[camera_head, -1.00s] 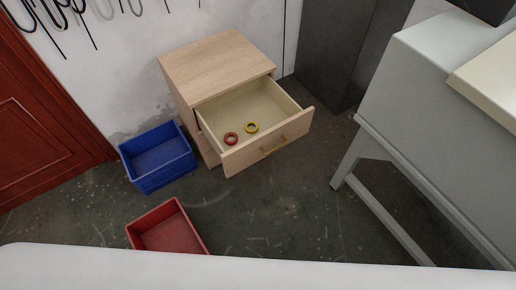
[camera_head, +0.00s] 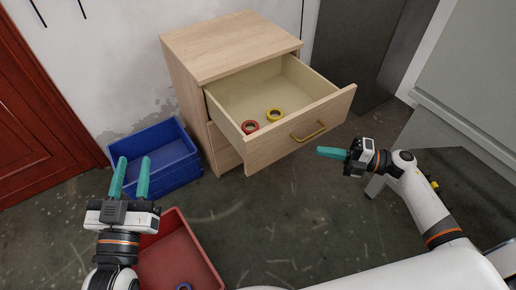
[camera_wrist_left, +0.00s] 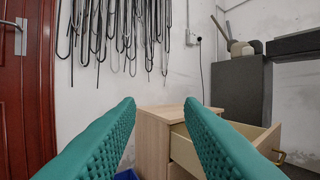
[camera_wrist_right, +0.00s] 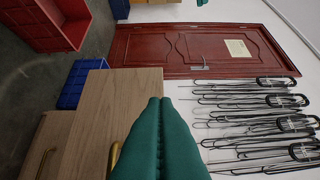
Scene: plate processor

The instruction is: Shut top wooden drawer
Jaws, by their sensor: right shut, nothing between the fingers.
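The wooden cabinet (camera_head: 225,45) stands against the wall, and its top drawer (camera_head: 270,150) is pulled well out. A red ring (camera_head: 250,127) and a yellow ring (camera_head: 275,115) lie inside the drawer. A brass handle (camera_head: 308,131) is on the drawer front. My right gripper (camera_head: 322,152) is shut and empty, just in front of the drawer front and below the handle; whether it touches is unclear. In the right wrist view its teal fingers (camera_wrist_right: 160,130) are together before the wooden front. My left gripper (camera_head: 131,166) is open and empty, left of the cabinet above the bins.
A blue bin (camera_head: 160,160) stands left of the cabinet, and a red bin (camera_head: 180,255) is nearer, partly behind my left gripper. A red door (camera_head: 40,120) is at left. A grey bench (camera_head: 480,100) stands at right. Floor is clear before the drawer.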

